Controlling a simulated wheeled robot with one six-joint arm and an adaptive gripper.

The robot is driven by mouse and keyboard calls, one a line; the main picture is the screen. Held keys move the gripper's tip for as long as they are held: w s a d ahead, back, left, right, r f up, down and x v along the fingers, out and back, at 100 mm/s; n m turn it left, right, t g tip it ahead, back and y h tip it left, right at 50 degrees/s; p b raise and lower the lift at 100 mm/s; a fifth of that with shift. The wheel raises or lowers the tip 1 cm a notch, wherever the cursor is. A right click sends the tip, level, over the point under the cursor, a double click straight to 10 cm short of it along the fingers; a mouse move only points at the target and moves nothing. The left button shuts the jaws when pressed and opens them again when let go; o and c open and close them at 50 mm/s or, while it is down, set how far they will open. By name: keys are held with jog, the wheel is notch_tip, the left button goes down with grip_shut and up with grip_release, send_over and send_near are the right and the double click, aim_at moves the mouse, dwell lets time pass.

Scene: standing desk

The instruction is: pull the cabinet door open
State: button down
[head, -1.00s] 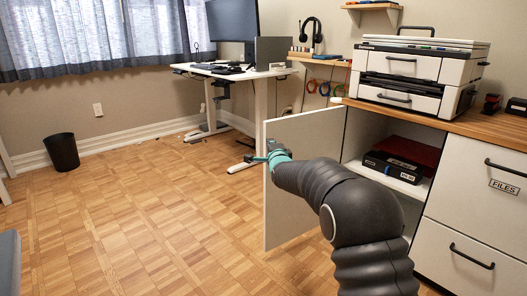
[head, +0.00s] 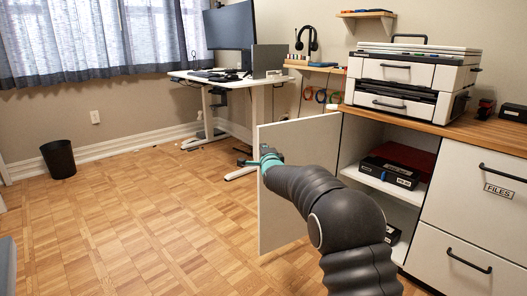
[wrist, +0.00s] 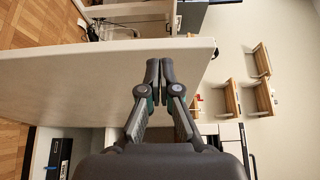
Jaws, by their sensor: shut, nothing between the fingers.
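The white cabinet door (head: 290,190) stands swung out to the left of its cabinet, hinged at the far side, with its inner face toward me. I cannot tell whether the fingers touch the door.
The cabinet holds a black box (head: 392,172) and a red item (head: 405,155) on a shelf (head: 385,190). A printer (head: 412,85) stands on the wooden top. Drawers (head: 465,230) are at the right. A white desk (head: 225,80) is behind.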

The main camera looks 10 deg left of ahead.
jog(key=s+a, duration=0.3)
jog(key=s, duration=0.8)
jog(key=s+f+n+g, duration=0.4)
jog(key=f+n+g, duration=0.15)
jog(key=f, duration=0.55)
jog(key=s+d+f+n+g+h, duration=0.2)
jog(key=s+d+f+n+g, duration=0.1)
jog(key=s+d+n, duration=0.4)
jog(key=s+d+r+n+g+h+p, duration=0.1)
jog(key=s+d+r+g+p, duration=0.15)
jog(key=s+d, duration=0.6)
jog(key=s+d+r+n+g+h+p, duration=0.1)
jog(key=s+d+r+h, duration=0.15)
jog(key=s+d, duration=0.65)
jog(key=s+d+r+n+g+h+p, duration=0.15)
jog(key=s+d+r, duration=0.25)
jog(key=s+d, duration=0.5)
jog(key=s+d+r+m+t+p, duration=0.2)
jog(key=s+d+r+p, duration=0.2)
jog(key=s+d+r, duration=0.2)
jog(key=s+r, duration=0.2)
jog(key=s, duration=0.2)
jog(key=shift+d+r+m+p, duration=0.3)
